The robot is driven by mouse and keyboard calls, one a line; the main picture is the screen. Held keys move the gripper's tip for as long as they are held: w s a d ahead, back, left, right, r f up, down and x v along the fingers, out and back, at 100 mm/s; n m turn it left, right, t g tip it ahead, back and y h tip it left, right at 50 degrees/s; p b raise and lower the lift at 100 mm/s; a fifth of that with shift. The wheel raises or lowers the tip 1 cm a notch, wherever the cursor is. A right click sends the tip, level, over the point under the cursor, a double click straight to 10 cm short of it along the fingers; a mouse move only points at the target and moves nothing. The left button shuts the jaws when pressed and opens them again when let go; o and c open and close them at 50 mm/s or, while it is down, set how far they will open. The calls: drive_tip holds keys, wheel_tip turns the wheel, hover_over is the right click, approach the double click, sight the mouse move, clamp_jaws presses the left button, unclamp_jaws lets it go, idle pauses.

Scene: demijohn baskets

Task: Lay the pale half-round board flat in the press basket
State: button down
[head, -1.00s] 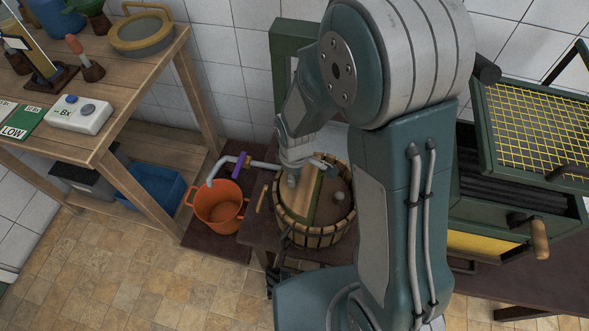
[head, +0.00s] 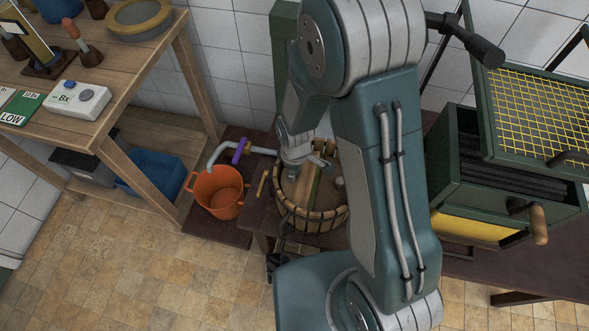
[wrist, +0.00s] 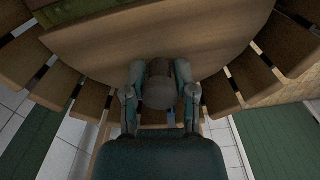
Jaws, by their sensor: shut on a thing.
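The press basket (head: 289,216) is a round tub of wooden staves on a dark low bench. My gripper (wrist: 160,100) is shut on the round knob (wrist: 159,92) of the half-round board (wrist: 160,40). In the head view my gripper (head: 300,168) is over the left part of the basket and hides some of the board. In the wrist view the board's curved edge lies close to the staves. I cannot tell whether it rests flat. A brown half with a pale knob (head: 338,183) shows at the right inside the basket.
An orange bucket (head: 216,190) stands left of the basket, by a grey pipe with a purple valve (head: 240,151). A green press box with a yellow mesh lid (head: 535,110) stands to the right. A wooden workbench (head: 110,120) is at the left. The tiled floor in front is clear.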

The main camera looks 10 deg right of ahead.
drive_tip(key=shift+f, duration=0.55)
idle(0.4)
drive_tip(key=shift+c, duration=1.6)
unclamp_jaws()
wheel_tip(320, 180, up, 12)
drive_tip(key=shift+f, duration=0.1)
drive_tip(key=shift+s, duration=0.1)
